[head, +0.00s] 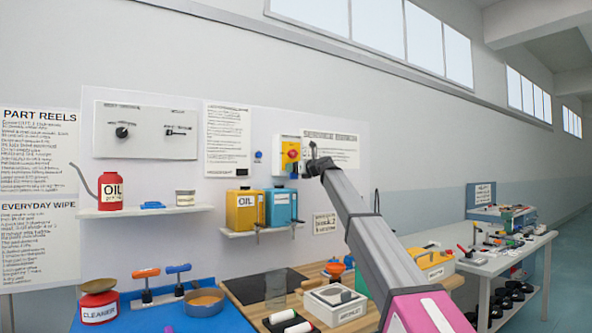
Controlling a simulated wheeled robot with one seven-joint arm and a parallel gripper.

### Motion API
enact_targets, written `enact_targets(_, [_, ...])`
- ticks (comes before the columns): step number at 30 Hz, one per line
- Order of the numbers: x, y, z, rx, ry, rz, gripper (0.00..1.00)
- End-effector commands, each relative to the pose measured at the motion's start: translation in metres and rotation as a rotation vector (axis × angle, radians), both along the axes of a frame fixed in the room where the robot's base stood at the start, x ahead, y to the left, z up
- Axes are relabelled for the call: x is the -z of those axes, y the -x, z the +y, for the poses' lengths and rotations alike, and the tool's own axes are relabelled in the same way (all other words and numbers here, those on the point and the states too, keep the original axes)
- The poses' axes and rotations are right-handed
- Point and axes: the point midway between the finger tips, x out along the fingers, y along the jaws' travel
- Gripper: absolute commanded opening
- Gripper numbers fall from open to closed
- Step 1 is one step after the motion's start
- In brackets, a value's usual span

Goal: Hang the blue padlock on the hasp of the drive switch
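The drive switch appears to be the yellow box with a red knob (291,152) on the wall board, set in a pale housing. Its hasp is too small to make out. A small blue thing (258,155) on the board, just left of the switch, looks like the blue padlock; I cannot make out its shackle or what holds it. My gripper (316,166) is at the far end of my grey arm, just right of and slightly below the switch. Its fingers are small and dark, and I cannot tell whether they are open or hold anything.
Below the switch, a shelf (240,234) bears a yellow oil can (245,210) and a blue can (281,206). A left shelf (158,211) holds a red oil can (110,190) and a flat blue item (152,205). A cluttered bench lies below; a side table (508,255) stands right.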

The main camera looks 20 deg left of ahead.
Motion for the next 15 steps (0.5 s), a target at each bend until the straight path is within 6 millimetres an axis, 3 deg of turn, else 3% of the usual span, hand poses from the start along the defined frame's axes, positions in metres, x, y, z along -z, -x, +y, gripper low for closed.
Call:
enact_targets(8, [0.001,0.013,-0.02,0.001,0.0,0.0,0.73])
enact_targets(15, [0.001,0.035,-0.059,0.001,0.0,-0.001,0.73])
